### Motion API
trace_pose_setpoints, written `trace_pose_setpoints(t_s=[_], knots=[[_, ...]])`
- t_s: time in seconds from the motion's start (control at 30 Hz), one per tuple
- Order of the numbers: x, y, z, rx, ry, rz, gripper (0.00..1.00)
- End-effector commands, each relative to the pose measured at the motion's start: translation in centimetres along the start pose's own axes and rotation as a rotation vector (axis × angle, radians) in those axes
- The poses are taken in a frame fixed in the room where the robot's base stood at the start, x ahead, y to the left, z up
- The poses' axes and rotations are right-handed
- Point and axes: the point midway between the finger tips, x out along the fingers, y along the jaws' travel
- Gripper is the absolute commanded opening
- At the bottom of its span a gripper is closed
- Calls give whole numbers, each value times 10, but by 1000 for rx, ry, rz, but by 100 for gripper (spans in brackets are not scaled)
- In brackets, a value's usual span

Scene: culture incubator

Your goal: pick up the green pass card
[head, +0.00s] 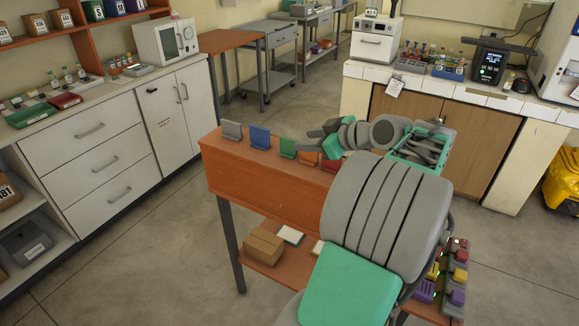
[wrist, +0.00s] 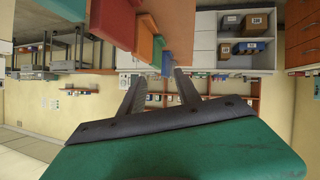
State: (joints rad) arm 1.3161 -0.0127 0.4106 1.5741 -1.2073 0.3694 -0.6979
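The green pass card (head: 288,147) stands upright in a row of colored cards on the orange-brown table (head: 243,170), between the blue card (head: 260,138) and an orange card. In the wrist view the green card (wrist: 144,44) shows above my fingers, partly overlapped by other cards. My gripper (head: 312,140) is just right of the green card in the head view and hides part of the row's right end. In the wrist view my gripper (wrist: 160,90) has its two dark fingers apart with nothing between them. I cannot tell the exact gap to the card.
A grey card (head: 232,131) stands at the row's left end, and a red card (head: 331,164) at its right end. A cardboard box (head: 264,246) sits on the lower shelf. White drawers (head: 90,150) line the left wall. The floor left of the table is clear.

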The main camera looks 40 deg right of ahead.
Motion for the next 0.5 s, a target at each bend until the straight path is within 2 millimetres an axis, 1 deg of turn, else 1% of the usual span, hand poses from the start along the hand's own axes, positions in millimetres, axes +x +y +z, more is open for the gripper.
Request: trace_pose_setpoints(t_s=[0.03, 0.13, 0.27, 0.5], knots=[[-2, 5, 6, -6, 11, 8, 39], [7, 6, 3, -11, 19, 7, 39], [26, 6, 1, -11, 17, 5, 39], [66, 8, -1, -9, 15, 5, 39]])
